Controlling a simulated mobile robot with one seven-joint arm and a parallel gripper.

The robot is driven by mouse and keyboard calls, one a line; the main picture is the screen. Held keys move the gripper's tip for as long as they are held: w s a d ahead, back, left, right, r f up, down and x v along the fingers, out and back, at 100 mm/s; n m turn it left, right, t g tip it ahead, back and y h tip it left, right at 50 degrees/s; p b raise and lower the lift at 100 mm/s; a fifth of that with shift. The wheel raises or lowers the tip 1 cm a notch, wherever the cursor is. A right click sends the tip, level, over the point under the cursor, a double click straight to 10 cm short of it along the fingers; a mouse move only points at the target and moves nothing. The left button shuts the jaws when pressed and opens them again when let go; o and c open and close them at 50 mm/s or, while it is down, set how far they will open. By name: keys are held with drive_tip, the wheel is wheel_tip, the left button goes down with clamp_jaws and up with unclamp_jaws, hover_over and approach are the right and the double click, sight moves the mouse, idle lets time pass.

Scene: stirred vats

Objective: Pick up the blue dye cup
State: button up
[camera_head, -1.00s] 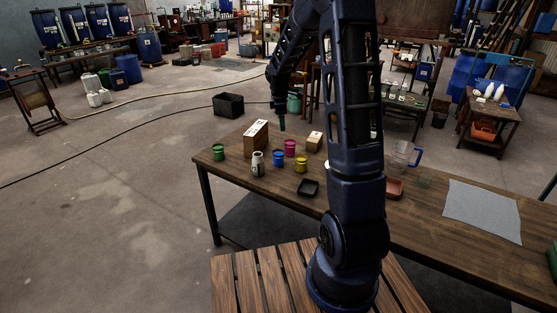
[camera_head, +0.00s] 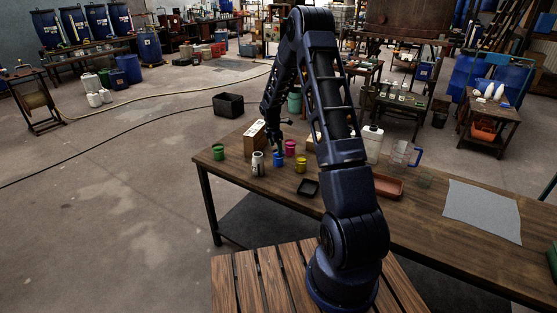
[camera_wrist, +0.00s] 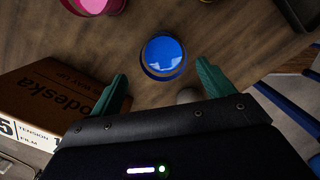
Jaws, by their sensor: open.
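The blue dye cup (camera_head: 278,161) stands upright on the wooden table, between a pale dark-topped bottle (camera_head: 258,165) and a yellow cup (camera_head: 301,163). In the wrist view the blue cup (camera_wrist: 163,55) is seen from above, with shiny blue dye inside its rim. My gripper (camera_wrist: 162,84) is open with green fingers spread wide. The cup appears just beyond the fingertips, centred between them, and no finger visibly touches it. In the head view my gripper (camera_head: 277,146) is right above the cup and partly hides it.
A magenta cup (camera_head: 290,147) stands close behind the blue one; a green cup (camera_head: 218,152) is at the left. A cardboard box (camera_wrist: 55,105) lies near my left finger.

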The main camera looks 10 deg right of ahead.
sight(279, 158)
drive_tip(key=shift+s+d+f, duration=0.1)
drive_tip(key=shift+d+f, duration=0.15)
drive_tip(key=shift+f, duration=1.05)
drive_tip(key=shift+d+f, duration=0.3)
drive_tip(key=shift+f, duration=0.95)
drive_tip(key=shift+s+d+f, duration=0.1)
drive_tip(key=shift+d+f, duration=0.15)
drive_tip(key=shift+f, duration=1.05)
drive_tip(key=c, duration=1.2)
drive_tip(key=shift+o, duration=0.2)
drive_tip(key=shift+w+r, duration=0.1)
drive_tip(key=shift+r, duration=0.05)
